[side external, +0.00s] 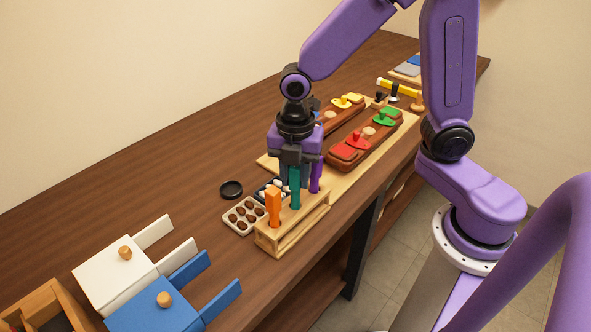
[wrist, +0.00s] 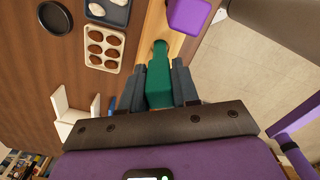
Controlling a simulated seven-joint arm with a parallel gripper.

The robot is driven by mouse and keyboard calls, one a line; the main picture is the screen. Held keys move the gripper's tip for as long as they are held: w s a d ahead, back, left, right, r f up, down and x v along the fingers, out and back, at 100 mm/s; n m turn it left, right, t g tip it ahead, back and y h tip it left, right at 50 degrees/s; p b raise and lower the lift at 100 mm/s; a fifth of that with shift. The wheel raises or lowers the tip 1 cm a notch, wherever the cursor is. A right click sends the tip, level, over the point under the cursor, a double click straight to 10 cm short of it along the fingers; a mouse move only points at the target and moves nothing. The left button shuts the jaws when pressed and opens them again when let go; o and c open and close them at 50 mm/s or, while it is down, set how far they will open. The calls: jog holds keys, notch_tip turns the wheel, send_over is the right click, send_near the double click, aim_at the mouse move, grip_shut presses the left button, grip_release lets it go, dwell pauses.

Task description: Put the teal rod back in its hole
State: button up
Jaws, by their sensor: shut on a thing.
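The teal rod (side external: 295,190) is upright between the fingers of my gripper (side external: 294,172), above the light wooden rack (side external: 292,232). Its lower end is at or close to the rack's top, between the orange rod (side external: 273,206) and the purple rod (side external: 316,177). I cannot tell whether the tip is inside a hole. In the wrist view my gripper (wrist: 160,88) is shut on the teal rod (wrist: 158,72), with a finger on each side. The purple rod (wrist: 188,14) stands beyond it there. The teal rod's hole is not clearly visible.
A tray of brown round pieces (side external: 244,216) and a black ring-like dish (side external: 231,189) lie left of the rack. White (side external: 112,270) and blue (side external: 150,307) boxes with knobs stand at front left. Brown blocks with coloured pieces (side external: 366,137) lie behind. The table's edge is close to the rack.

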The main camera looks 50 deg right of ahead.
jog(key=shift+f, duration=0.6)
jog(key=o, duration=1)
jog(key=shift+c, duration=0.2)
notch_tip(320, 180, up, 16)
jog(key=s+d+f+m, duration=0.3)
jog(key=s+f+m, duration=0.1)
jog(key=s, duration=0.4)
jog(key=s+d+f+m, duration=0.4)
jog(key=s+m, duration=0.3)
jog(key=s, duration=0.2)
jog(key=shift+f, duration=0.7)
